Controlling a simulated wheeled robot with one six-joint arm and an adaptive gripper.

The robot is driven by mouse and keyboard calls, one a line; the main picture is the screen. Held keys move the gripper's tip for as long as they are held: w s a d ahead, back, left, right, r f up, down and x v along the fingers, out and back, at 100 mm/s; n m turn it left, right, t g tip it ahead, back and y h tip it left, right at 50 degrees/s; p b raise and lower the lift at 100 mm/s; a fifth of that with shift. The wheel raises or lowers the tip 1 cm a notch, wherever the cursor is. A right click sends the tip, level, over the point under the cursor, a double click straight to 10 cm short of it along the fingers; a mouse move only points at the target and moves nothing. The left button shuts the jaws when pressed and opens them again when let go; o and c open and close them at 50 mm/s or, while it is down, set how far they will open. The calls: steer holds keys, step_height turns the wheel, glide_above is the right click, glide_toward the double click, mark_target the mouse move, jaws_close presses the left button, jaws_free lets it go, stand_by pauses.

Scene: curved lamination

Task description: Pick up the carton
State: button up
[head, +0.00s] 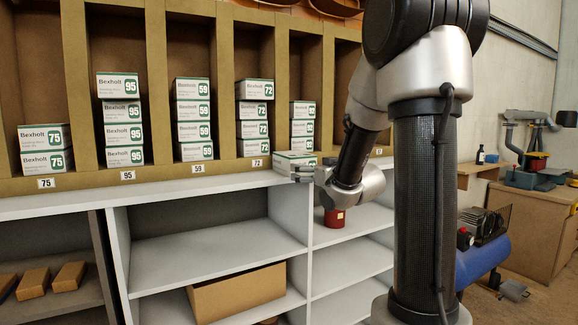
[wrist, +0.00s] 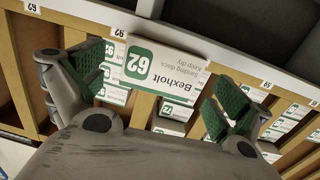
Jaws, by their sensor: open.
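A white carton with green print, marked Bexholt 62 in the wrist view (wrist: 168,68), lies between the two fingers of my gripper (wrist: 160,88). The fingers stand apart on either side of it, with green pads facing inward. I cannot tell whether either pad touches it. In the head view the carton (head: 293,157) lies on the white ledge in front of the pigeonholes, and my gripper (head: 303,173) is at its front right, partly covering it.
Stacks of similar cartons (head: 194,120) stand in the wooden pigeonholes behind. Below the ledge (head: 225,183) are open shelves with a cardboard box (head: 240,294) and a red can (head: 334,218). A workbench (head: 535,215) and a blue tank (head: 482,258) stand at right.

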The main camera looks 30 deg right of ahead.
mark_target(298, 162)
steer(key=shift+w+a+r+t, duration=0.2)
steer(key=shift+w+r+t, duration=0.15)
steer(key=shift+r, duration=0.3)
steer(key=w, duration=0.7)
steer(key=shift+w, duration=0.15)
steer(key=c, duration=0.7)
